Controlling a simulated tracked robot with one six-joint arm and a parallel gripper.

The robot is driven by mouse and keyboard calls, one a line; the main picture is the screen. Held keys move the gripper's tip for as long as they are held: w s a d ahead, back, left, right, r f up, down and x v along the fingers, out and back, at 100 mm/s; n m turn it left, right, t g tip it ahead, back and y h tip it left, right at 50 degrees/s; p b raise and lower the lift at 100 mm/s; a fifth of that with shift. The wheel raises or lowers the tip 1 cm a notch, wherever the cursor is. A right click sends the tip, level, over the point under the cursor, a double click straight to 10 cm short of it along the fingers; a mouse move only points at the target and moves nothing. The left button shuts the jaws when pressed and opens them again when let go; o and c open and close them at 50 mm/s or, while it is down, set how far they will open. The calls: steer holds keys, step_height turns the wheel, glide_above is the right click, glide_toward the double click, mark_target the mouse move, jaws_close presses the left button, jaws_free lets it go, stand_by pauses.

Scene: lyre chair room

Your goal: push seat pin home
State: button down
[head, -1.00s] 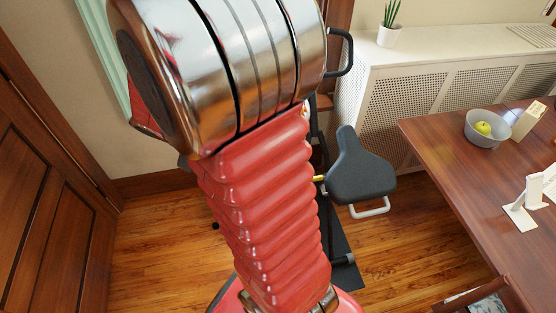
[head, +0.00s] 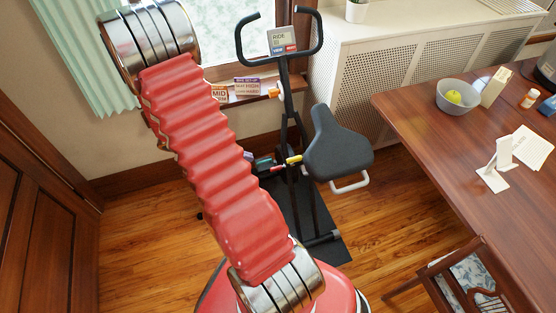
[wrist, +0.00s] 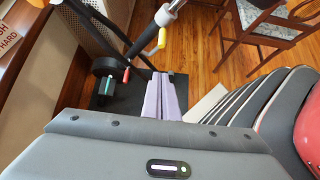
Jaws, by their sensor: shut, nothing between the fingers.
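The exercise bike's dark seat (head: 335,145) sits right of my arm in the head view. A yellow pin-like part (head: 293,159) shows just left of the seat. In the wrist view, a yellow handle (wrist: 160,39) projects from the bike's post (wrist: 168,14), and a red part (wrist: 126,75) is lower left. I cannot tell how far the pin is in. My gripper (wrist: 164,77) shows in the wrist view as two lavender fingers side by side, shut and empty, below the yellow handle and apart from it. The gripper is hidden in the head view.
The bike's handlebars (head: 281,40) rise at the back by the window. Small signs (head: 247,87) stand on the sill. A wooden table (head: 430,120) and chair (head: 468,283) are on the right. The floor (head: 135,245) is clear at the left.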

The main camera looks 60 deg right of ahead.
mark_target(296, 159)
steer(key=shift+s+d+f, duration=0.15)
steer(key=shift+d+f, duration=0.1)
steer(key=shift+f, duration=0.1)
steer(key=s+d+r+x, duration=0.1)
steer(key=r+x, duration=0.1)
steer(key=x, duration=1.1)
steer(key=shift+s+d, duration=0.15)
steer(key=shift+s, duration=0.05)
stand_by(0.4)
